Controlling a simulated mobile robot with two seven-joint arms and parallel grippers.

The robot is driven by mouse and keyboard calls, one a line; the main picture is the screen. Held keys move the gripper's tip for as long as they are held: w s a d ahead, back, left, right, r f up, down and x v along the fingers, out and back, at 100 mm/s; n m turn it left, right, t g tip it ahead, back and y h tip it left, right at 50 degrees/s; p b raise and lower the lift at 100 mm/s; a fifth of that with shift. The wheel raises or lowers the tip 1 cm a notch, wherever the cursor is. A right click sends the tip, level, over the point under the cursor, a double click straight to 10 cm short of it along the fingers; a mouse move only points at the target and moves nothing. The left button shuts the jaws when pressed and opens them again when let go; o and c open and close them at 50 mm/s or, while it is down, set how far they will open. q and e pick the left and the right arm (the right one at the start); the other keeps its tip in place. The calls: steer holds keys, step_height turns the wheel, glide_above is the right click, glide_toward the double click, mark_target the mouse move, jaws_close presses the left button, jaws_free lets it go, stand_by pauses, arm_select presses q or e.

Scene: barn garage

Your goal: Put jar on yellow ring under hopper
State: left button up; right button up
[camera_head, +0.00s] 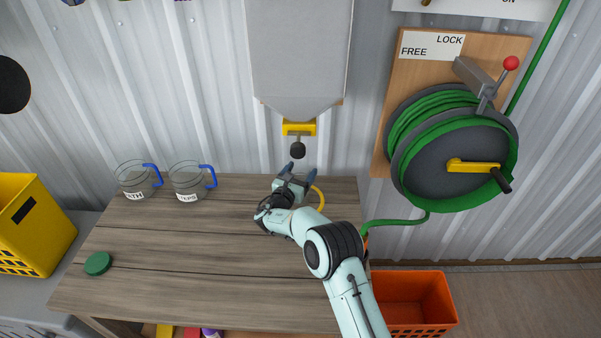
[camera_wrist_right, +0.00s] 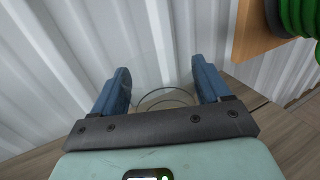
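The yellow ring (camera_head: 321,197) lies at the back right of the table, below the hopper (camera_head: 299,55). Only its right part shows; my right arm covers the rest. My right gripper (camera_head: 297,172) is over the ring area, its two blue fingers apart and pointing at the wall. In the right wrist view a thin, clear round rim, likely the jar (camera_wrist_right: 165,97), shows between the fingertips (camera_wrist_right: 162,88). It nearly fills the gap; I cannot tell whether the fingers touch it. The jar is not clear in the head view. My left gripper is not in view.
Two clear blue-handled jugs (camera_head: 135,180) (camera_head: 188,180) stand at the table's back left. A green lid (camera_head: 97,263) lies front left. The hopper's yellow outlet (camera_head: 299,127) with a dark knob hangs close above my gripper. A green hose reel (camera_head: 450,150) is on the right wall.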

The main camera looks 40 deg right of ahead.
steer(key=shift+o, duration=0.8)
steer(key=shift+r, duration=0.25)
steer(key=v, duration=1.2)
steer(key=shift+b, duration=0.4)
